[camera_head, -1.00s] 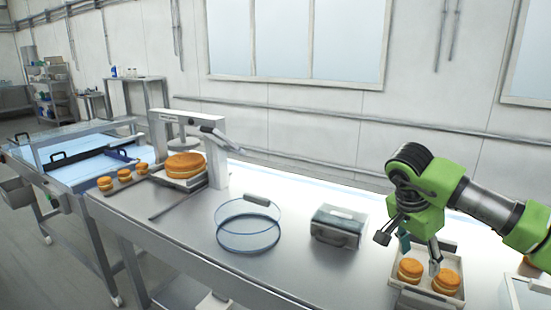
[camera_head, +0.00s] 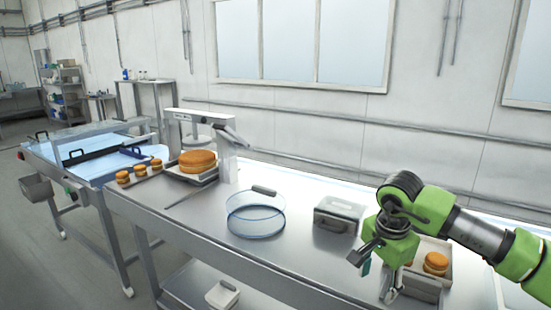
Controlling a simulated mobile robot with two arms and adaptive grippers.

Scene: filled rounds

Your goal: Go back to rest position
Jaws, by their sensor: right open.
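My right gripper (camera_head: 374,275) comes in from the right on a green and black arm. It is open and empty, with its fingers pointing down in front of the tray's left side. The tray (camera_head: 446,262) is light-coloured and stands at the right of the steel table; a round orange-brown filled cake (camera_head: 436,264) shows in it. The rest of the tray is partly hidden behind my gripper. My left gripper is not in view.
Small cakes (camera_head: 140,170) stand at the left. The table's front middle is bare.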

